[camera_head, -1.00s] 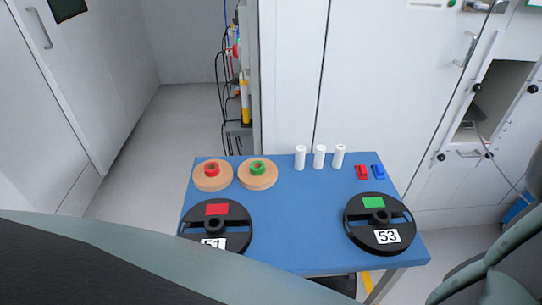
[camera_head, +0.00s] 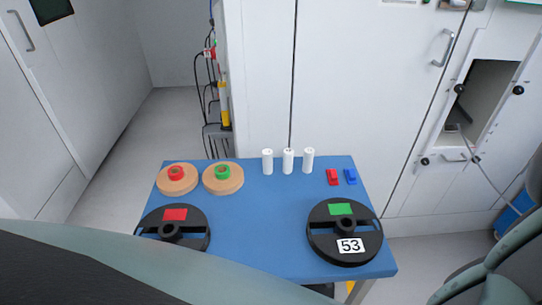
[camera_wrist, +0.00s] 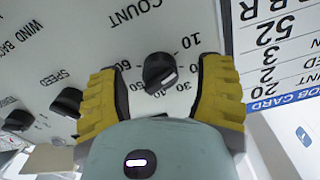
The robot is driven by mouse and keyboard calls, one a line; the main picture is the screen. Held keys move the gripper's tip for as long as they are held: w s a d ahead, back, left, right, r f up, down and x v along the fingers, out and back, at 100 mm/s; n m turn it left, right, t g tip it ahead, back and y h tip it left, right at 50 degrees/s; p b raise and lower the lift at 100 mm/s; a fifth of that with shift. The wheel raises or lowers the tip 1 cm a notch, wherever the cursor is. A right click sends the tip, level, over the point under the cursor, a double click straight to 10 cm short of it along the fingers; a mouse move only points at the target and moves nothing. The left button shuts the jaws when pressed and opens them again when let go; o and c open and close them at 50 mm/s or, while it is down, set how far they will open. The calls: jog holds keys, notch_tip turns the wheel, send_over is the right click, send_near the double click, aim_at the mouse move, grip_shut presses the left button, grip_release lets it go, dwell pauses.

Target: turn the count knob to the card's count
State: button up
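The count knob (camera_wrist: 158,70) is a black knob on a white panel (camera_wrist: 90,40), seen upside down in the wrist view under the word COUNT. Its white mark points down and right, toward the partly covered low numbers; the exact value cannot be read. My gripper (camera_wrist: 161,74) is open, with one yellow finger on each side of the knob and gaps between. Which number is the count is unclear.
More black knobs (camera_wrist: 67,102) sit to the left on the panel, near SPEED. In the head view a blue table (camera_head: 262,225) holds two black reels (camera_head: 345,213), two wooden discs (camera_head: 222,187), white cylinders (camera_head: 288,161) and red and blue clips. My arm covers the foreground.

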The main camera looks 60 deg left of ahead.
grip_shut()
dwell(0.4)
jog(key=shift+m, duration=0.3)
jog(key=m, duration=0.4)
jog(key=shift+w+p, duration=0.1)
jog(key=shift+p, duration=0.2)
jog(key=shift+m, duration=2)
jog(key=shift+f, duration=0.1)
jog(key=shift+c, duration=0.2)
grip_release()
jog(key=shift+r, duration=0.2)
